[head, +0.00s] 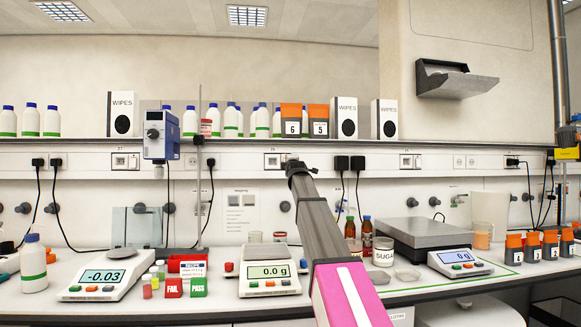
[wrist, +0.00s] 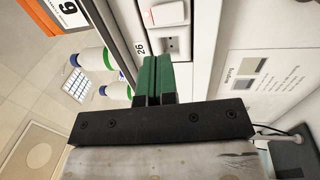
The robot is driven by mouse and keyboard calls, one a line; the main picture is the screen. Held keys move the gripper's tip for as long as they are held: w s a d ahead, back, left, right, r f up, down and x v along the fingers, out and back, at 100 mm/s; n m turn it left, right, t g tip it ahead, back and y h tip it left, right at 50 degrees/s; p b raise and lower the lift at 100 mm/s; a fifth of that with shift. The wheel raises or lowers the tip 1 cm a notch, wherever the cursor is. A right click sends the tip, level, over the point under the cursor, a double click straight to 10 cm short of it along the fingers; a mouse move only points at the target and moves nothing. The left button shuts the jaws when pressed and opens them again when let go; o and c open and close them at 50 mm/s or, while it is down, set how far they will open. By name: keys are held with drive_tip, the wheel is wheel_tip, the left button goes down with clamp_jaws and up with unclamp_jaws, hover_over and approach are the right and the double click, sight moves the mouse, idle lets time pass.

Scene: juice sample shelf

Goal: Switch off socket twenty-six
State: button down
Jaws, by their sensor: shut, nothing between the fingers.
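Socket twenty-six (wrist: 172,45) is on the white wall trunking in the wrist view, with its "26" label (wrist: 139,48) beside it. Its white rocker switch (wrist: 168,14) sits at the top of that view, with a reddish strip at one edge. My gripper (wrist: 160,62) has green fingers pressed together, empty, with the tips close to the socket outlet and short of the switch in the picture. I cannot tell whether they touch the plate. In the head view, socket twenty-six (head: 272,161) is just left of my gripper (head: 291,160), which partly covers that area.
Black plugs (head: 349,163) with hanging cables are right of my gripper. A shelf above holds white bottles, wipes boxes (head: 344,117) and orange-topped boxes (head: 318,120). Below, the bench carries a balance (head: 270,278), bottles and jars. A notice (wrist: 250,75) is on the wall.

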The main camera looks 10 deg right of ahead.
drive_tip(key=w+r, duration=0.1)
drive_tip(key=w, duration=0.9)
drive_tip(key=shift+r, duration=0.2)
drive_tip(key=shift+w+r+g, duration=0.1)
drive_tip(key=shift+w+g, duration=0.05)
drive_tip(key=shift+g, duration=0.15)
drive_tip(key=s+r, duration=0.2)
drive_tip(key=s, duration=1.2)
